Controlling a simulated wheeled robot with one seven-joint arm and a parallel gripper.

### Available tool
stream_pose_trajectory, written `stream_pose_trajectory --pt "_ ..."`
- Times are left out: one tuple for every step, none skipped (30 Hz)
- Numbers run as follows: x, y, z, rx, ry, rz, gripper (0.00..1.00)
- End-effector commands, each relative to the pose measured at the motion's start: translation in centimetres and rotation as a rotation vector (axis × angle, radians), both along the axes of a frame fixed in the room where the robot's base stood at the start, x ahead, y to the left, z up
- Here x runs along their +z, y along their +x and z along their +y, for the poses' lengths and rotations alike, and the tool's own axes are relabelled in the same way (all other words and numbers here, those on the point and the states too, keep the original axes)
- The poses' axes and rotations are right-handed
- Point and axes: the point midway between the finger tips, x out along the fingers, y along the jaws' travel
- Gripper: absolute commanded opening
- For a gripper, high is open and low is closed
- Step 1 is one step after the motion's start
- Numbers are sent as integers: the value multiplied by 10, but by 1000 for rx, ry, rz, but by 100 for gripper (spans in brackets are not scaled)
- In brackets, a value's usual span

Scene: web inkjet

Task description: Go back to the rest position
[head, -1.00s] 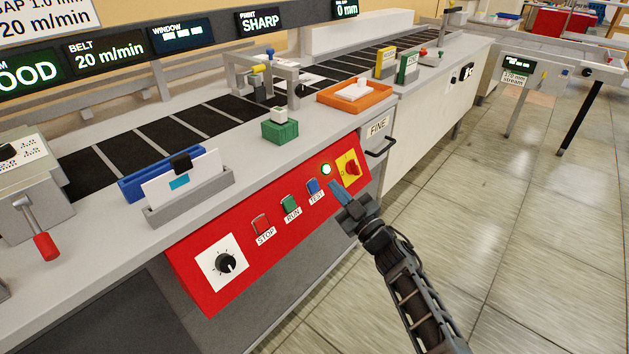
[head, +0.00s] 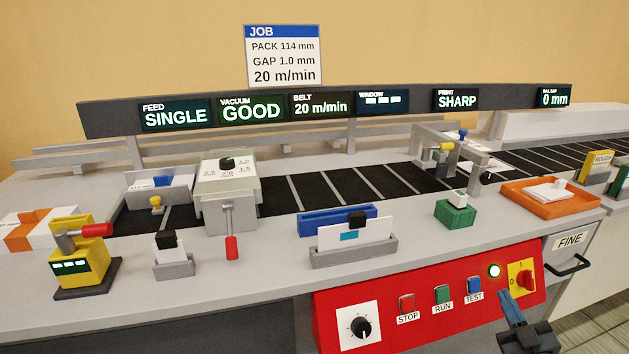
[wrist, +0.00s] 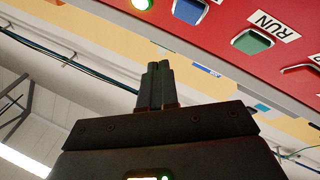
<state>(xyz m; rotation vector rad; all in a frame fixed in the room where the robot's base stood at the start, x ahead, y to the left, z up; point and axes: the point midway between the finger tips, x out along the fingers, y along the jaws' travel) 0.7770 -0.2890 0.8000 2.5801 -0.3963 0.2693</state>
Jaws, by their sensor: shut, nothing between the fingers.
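My gripper (head: 511,308) is at the lower right of the head view, in front of the red control panel (head: 388,288). Its fingers are shut with nothing between them. They point up toward the panel's right part, near the blue TEST button (head: 474,284) and the lit green lamp (head: 494,270). In the wrist view the closed fingertips (wrist: 155,72) stand below the red panel (wrist: 222,55), apart from it in the picture. The gap between fingers and panel is hard to judge. No mark of a rest position shows.
The red STOP button (head: 407,303), green RUN button (head: 442,295), black knob (head: 361,327) and yellow-red switch (head: 522,279) sit on the panel. An orange tray (head: 551,208) and green block (head: 455,213) stand on the bench. Floor shows at the lower right.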

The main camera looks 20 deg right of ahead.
Motion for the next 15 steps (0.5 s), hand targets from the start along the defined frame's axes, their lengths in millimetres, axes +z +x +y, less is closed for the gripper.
stream_pose_trajectory --pt "-1 -1 2 1 2 1 0" --pt "-2 -3 5 3 4 2 0" --pt "-4 -6 10 5 9 4 0" --pt "-6 -10 16 7 13 6 0" --pt "-9 -15 23 10 20 11 0" --pt "-12 -23 34 13 30 16 0" --pt "-15 -30 43 18 40 21 0" --pt "-17 -38 54 22 51 25 0" --pt "-20 -50 68 27 66 34 0" --pt "-22 -59 79 34 77 39 0" --pt "-23 -68 90 38 90 45 0" --pt "-25 -81 104 45 107 54 0" --pt "-25 -90 114 50 119 61 0" --pt "-25 -100 124 55 133 69 0" --pt "-25 -113 136 62 149 79 0"
